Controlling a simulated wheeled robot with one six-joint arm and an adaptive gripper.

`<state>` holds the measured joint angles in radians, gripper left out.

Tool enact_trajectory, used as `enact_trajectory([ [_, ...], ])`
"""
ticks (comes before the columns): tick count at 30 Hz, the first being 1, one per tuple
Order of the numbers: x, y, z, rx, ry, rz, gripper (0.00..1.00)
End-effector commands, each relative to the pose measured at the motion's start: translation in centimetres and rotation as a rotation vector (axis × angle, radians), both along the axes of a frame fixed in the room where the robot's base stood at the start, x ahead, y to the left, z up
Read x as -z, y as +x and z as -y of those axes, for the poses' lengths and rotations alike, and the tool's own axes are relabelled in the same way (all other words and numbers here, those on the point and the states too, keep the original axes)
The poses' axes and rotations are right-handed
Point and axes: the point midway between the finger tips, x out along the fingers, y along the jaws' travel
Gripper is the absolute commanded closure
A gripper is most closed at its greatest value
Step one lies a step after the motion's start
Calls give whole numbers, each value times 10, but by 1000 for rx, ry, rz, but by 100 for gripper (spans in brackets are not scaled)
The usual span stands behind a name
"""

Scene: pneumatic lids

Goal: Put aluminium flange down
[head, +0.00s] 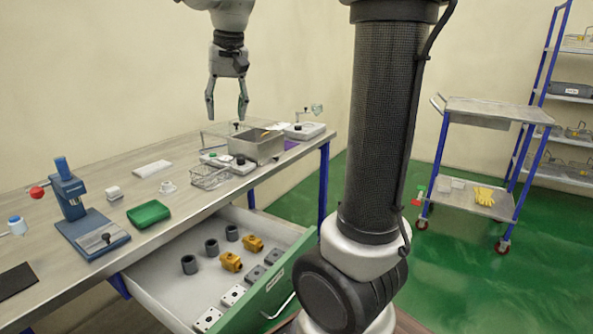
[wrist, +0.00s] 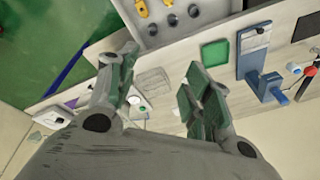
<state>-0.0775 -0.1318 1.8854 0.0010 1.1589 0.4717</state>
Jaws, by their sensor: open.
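My gripper (head: 226,103) is open and empty, pointing down high above the far part of the workbench. In the wrist view its two fingers (wrist: 160,75) are spread with nothing between them.
An open drawer (head: 213,225) holds dark rings, yellow fittings, grey blocks and drilled plates. A trolley (head: 490,107) stands right.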

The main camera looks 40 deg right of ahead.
Motion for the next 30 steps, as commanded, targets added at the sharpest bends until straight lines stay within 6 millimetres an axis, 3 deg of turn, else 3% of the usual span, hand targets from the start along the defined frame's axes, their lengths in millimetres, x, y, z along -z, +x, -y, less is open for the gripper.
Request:
enact_trajectory([
  [1, 3, -37, 7, -46, -12, 25, 50],
  [6, 37, -137, 24, -212, -67, 93, 50],
  [9, 62, -178, 29, -287, -97, 121, 50],
  [12, 81, -204, 31, -338, -119, 140, 50],
  [17, 95, -219, 32, -371, -133, 151, 50],
  [30, 95, -219, 32, -372, -134, 148, 50],
])
